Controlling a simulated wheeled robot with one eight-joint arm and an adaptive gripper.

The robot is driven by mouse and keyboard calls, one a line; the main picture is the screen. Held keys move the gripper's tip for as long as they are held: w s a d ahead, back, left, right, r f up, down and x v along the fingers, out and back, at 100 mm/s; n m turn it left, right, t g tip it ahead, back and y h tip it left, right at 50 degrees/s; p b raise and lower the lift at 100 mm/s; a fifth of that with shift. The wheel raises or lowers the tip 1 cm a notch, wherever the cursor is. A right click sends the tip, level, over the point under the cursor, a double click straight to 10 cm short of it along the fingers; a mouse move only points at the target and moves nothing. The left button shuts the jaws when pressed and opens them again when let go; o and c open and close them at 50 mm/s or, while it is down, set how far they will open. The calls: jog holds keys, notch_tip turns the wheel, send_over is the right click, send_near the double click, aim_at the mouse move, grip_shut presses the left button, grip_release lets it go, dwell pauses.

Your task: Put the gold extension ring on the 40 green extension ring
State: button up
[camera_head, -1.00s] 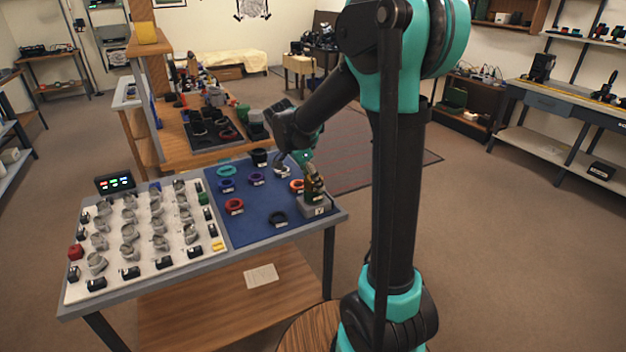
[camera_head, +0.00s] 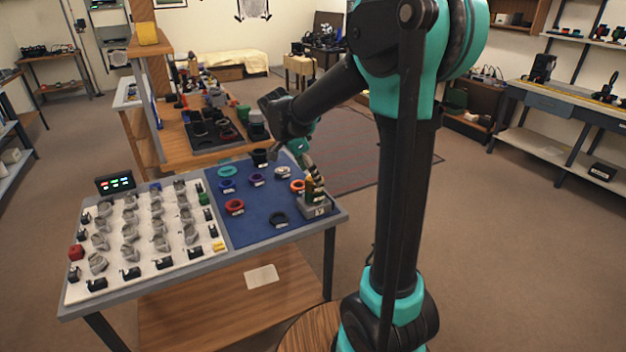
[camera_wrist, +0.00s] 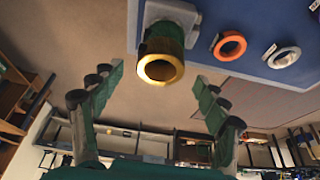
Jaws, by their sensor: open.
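The gold extension ring (camera_wrist: 160,82) shows as a shiny gold rim at the near end of a dark green cylinder (camera_wrist: 163,46) in the wrist view. The cylinder stands on a grey block (camera_wrist: 180,12), at the mat's right edge in the head view (camera_head: 315,208). Whether this cylinder is the 40 green extension ring, I cannot read. My gripper (camera_wrist: 159,76) is open and empty, its fingers spread to either side of the gold rim in the picture. In the head view my gripper (camera_head: 308,165) is just above the stack and partly hides it.
On the blue mat (camera_head: 250,222), an orange ring (camera_wrist: 217,47) and a pale grey ring (camera_wrist: 284,64) lie near the block. A white board (camera_head: 115,272) with many grey parts fills the table's left.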

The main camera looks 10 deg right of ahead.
jog(key=v, duration=0.8)
jog(key=s+d+f+n+t+y, duration=0.1)
jog(key=s+d+f+n+y, duration=0.1)
jog(key=s+d+f+n, duration=0.2)
jog(key=s+d+f+n+t+y, duration=0.1)
jog(key=s+d+f+n, duration=0.3)
jog(key=s+f+n, duration=0.6)
jog(key=s+f+y, duration=0.1)
jog(key=s+f, duration=0.3)
jog(key=s, duration=0.2)
jog(key=shift+s+d+f+t, duration=0.2)
jog(key=shift+d+f+t, duration=0.1)
jog(key=shift+t, duration=0.1)
